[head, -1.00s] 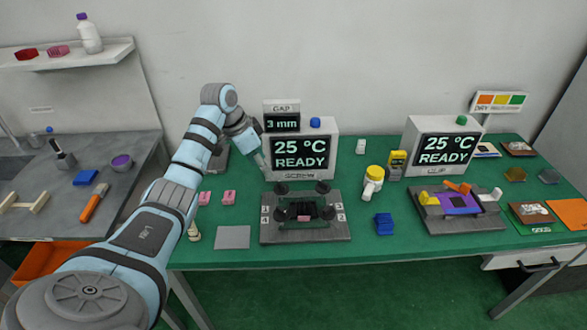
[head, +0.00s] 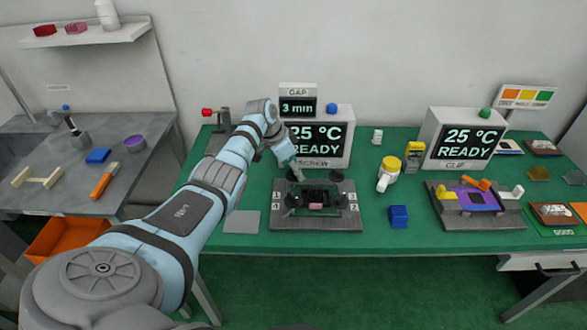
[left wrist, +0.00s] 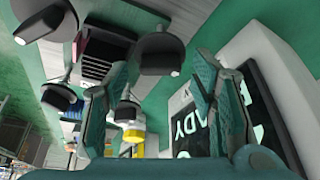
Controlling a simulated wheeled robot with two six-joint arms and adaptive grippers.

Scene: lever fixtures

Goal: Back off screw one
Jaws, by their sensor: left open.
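The screw fixture (head: 316,222) is a dark grey plate on the green table with black knobbed screws at its corners. A far-left screw (head: 295,175), a far-right screw (head: 336,176), a near-left screw (head: 293,200) and a near-right screw (head: 342,198) stand around a black finned block with a pink piece. My left gripper (head: 297,170) is just above the far-left screw. In the left wrist view it is open and empty (left wrist: 165,78), with a black knob (left wrist: 160,50) between and beyond its fingertips. My right gripper is not in view.
A screw station display (head: 317,142) reading 25 °C READY stands close behind the fixture, with a 3 mm gap sign (head: 298,106) above. A blue block (head: 398,216), a yellow-topped bottle (head: 388,174) and the clip fixture (head: 470,210) are to the right. A grey pad (head: 241,221) lies left.

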